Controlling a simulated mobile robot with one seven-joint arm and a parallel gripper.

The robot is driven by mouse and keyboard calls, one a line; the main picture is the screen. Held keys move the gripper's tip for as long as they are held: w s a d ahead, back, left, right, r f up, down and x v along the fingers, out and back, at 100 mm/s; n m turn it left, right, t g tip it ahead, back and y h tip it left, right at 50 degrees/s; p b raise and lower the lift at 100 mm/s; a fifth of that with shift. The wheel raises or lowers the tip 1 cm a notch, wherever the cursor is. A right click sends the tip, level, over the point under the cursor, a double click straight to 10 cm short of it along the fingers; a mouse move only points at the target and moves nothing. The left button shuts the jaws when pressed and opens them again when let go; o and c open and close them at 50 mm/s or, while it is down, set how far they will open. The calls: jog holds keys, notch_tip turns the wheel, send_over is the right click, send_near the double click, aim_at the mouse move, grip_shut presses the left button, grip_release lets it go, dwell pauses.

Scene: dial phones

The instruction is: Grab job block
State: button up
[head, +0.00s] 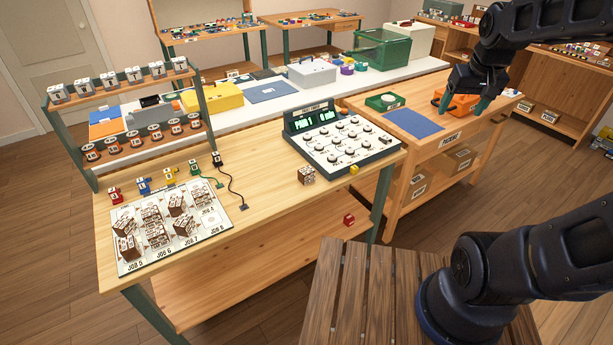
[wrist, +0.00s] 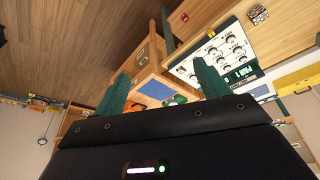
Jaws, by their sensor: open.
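A brown and white patterned block (head: 307,174) stands alone on the wooden workbench, left of the dial panel (head: 350,143). It also shows in the wrist view (wrist: 258,14), near the top right. Several similar blocks (head: 180,204) stand on a white board (head: 130,262) marked with JOB labels, at the left of the bench. My gripper (head: 463,104) is raised at the right, in front of the side table in the head view, well away from the blocks. Its green fingers are apart and empty; they also show in the wrist view (wrist: 163,84).
A small yellow cube (head: 354,169) sits by the panel's front edge, and a red cube (head: 349,220) lies on the lower shelf. A rack (head: 150,137) stands behind the board. The bench top between board and panel is mostly clear, with a black cable (head: 232,190).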

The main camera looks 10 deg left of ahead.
jog(key=w+a+f+n+g, duration=0.15)
jog(key=w+a+f, duration=0.25)
jog(key=w+a, duration=0.5)
jog(key=n+g, duration=0.2)
jog(key=n, duration=0.4)
send_over(306, 170)
notch_tip(306, 170, down, 24)
jog(key=shift+w+r, duration=0.15)
notch_tip(306, 170, down, 10)
jog(key=shift+f, duration=0.1)
jog(key=c, duration=1.1)
